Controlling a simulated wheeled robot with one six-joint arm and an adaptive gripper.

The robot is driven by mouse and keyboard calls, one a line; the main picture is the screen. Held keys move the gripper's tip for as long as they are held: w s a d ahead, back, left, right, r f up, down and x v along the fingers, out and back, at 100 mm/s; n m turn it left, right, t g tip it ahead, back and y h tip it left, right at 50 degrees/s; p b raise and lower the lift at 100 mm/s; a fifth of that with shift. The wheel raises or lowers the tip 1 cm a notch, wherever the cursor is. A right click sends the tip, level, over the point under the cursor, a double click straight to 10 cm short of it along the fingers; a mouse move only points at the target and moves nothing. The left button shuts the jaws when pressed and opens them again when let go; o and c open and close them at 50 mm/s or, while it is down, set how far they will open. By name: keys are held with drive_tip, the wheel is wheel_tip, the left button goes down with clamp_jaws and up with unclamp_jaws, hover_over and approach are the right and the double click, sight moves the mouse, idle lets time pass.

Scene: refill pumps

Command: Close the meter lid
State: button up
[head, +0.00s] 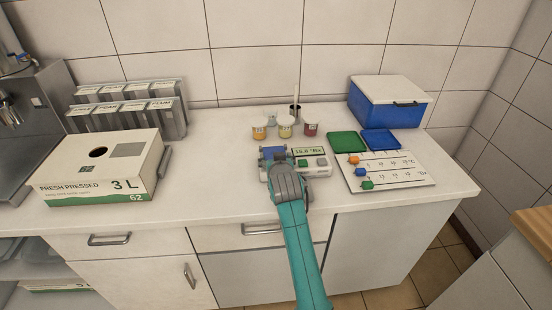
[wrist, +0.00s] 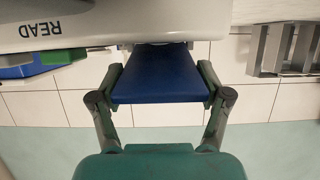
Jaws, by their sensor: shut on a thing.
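The meter (head: 315,167) is a pale box with a lit display and several buttons, standing on the worktop near its front edge. Its blue lid (head: 273,152) shows at the meter's left part, just beyond my gripper (head: 287,180). My teal arm reaches in from the front and hides part of the meter. In the wrist view the blue lid (wrist: 160,75) lies between the two fingers of my gripper (wrist: 160,83), which touch its side edges. The pale meter body marked READ (wrist: 60,25) is beside the lid. The lid's exact angle is hard to tell.
Small sample cups (head: 285,127) stand behind the meter. A card with coloured blocks (head: 405,172), green and blue trays (head: 345,142) and a blue box (head: 385,112) are at the right. A juice carton (head: 95,170) is at the left. The worktop between carton and meter is clear.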

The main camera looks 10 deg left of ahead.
drive_tip(key=shift+f, duration=0.3)
drive_tip(key=o, duration=1.5)
drive_tip(key=shift+o, duration=0.8)
drive_tip(key=shift+r, duration=0.15)
drive_tip(key=v, duration=1.2)
